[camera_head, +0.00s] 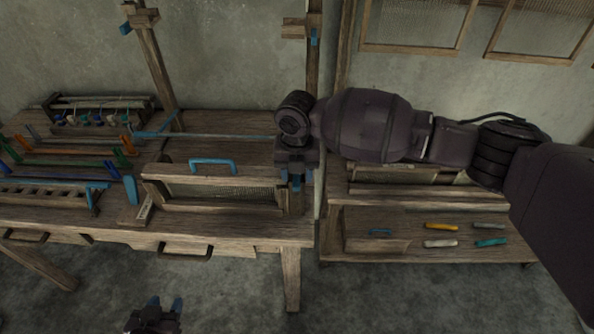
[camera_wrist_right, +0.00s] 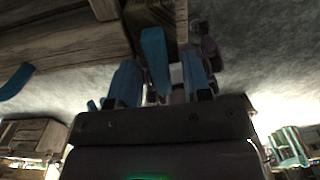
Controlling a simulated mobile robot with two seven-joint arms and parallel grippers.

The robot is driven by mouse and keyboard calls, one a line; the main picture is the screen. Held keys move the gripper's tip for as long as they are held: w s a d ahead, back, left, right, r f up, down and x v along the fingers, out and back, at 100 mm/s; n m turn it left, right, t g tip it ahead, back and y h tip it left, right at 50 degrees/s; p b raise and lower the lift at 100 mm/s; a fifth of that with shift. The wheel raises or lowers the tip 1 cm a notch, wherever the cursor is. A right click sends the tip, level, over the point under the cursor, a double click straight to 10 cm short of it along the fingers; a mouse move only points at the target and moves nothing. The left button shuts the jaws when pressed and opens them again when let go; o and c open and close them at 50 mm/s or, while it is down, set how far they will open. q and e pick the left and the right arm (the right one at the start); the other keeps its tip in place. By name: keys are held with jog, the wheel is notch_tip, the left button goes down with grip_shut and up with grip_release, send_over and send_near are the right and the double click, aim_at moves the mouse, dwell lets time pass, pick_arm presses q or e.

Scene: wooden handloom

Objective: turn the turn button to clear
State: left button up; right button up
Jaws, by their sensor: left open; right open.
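My right gripper (camera_head: 296,182) reaches in from the right and is at the right end of the wooden loom frame (camera_head: 220,207). In the right wrist view, its two blue fingertips (camera_wrist_right: 160,82) are apart. A blue upright tab (camera_wrist_right: 155,58), which looks like the turn button, shows between and beyond them against a wooden post. I cannot tell whether the fingers touch it. In the head view the button is hidden behind the right gripper. My left gripper (camera_head: 155,314) is open and empty, low at the bottom edge, in front of the loom.
Coloured shuttles and a rack (camera_head: 100,110) fill the loom's left side. The floor in front is clear.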

jog(key=shift+r, duration=0.1)
notch_tip(320, 180, up, 11)
jog(key=shift+f, duration=0.2)
dwell(0.6)
